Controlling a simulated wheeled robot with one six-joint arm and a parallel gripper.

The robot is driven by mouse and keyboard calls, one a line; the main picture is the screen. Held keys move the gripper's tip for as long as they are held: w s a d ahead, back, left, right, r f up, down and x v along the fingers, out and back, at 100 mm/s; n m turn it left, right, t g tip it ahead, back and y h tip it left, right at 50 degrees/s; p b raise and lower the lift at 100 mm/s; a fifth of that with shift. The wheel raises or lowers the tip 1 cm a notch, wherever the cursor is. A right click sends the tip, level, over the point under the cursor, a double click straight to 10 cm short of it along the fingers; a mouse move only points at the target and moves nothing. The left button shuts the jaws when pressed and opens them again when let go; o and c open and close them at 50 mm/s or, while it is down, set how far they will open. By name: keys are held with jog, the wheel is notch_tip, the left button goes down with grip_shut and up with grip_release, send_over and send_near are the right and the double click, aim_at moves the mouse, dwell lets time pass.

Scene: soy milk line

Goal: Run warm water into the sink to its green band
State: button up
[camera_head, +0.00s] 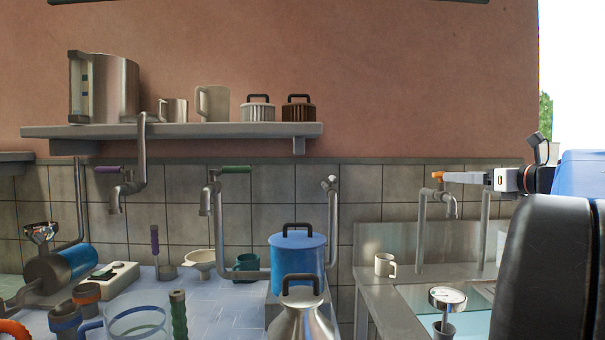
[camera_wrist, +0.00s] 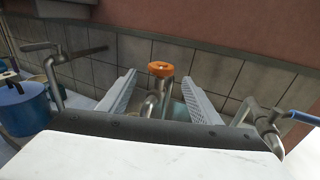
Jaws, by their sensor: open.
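The sink (camera_head: 400,294) is at the lower right of the head view, its basin partly cut off by the frame. Its inside looks pale blue; I cannot make out the green band or a water level. A steel tap (camera_head: 423,215) with an orange handle (camera_head: 437,175) stands behind it, and no stream shows below its spout. My gripper (camera_head: 454,178) is open and empty beside the orange handle. In the wrist view the orange handle (camera_wrist: 160,68) appears between the two spread fingers; contact cannot be told. A blue-handled tap (camera_wrist: 302,117) is at the right there.
A dial thermometer (camera_head: 447,297) stands at the sink's front. A beige mug (camera_head: 385,264) sits on the sink's left ledge. A blue lidded pot (camera_head: 298,254) and taps with purple (camera_head: 108,169) and green (camera_head: 236,169) handles are left. My arm covers the right side.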

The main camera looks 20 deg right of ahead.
jog(key=s+d+n+y, duration=0.3)
jog(key=s+d+y, duration=0.1)
jog(key=d+y, duration=0.1)
jog(key=f+x, duration=0.1)
jog(key=x, duration=1.6)
jog(key=shift+a+g, duration=0.3)
jog(key=shift+a, duration=0.1)
jog(key=c, duration=1)
jog(key=shift+r, duration=0.1)
